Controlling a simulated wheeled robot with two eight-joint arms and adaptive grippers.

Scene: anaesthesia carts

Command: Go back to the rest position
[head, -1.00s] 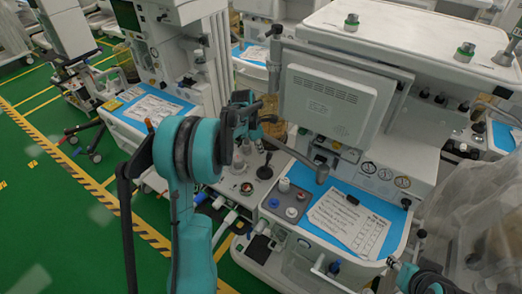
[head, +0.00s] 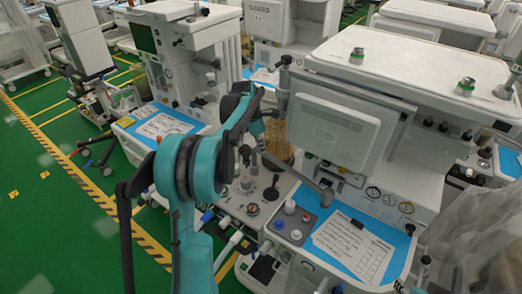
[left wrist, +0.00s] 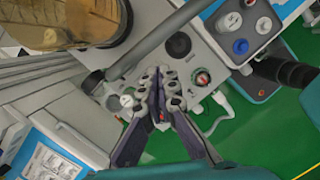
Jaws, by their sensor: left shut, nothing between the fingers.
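My left arm comes up from the bottom of the head view, teal with dark joints. My left gripper (head: 245,155) is partly hidden behind my arm's links, in front of the middle anaesthesia cart (head: 350,190). In the left wrist view my left gripper (left wrist: 160,75) is shut and empty, its fingers together over the cart's grey panel (left wrist: 205,55). Gaps to the panel are hard to judge. My right gripper does not show in the head view.
The cart has a grey monitor (head: 330,120), a blue work surface with a paper sheet (head: 355,245), and red, blue and white knobs. Another cart (head: 165,70) stands at the left behind my arm. Green floor with yellow-black striped tape (head: 75,175) is open at the left.

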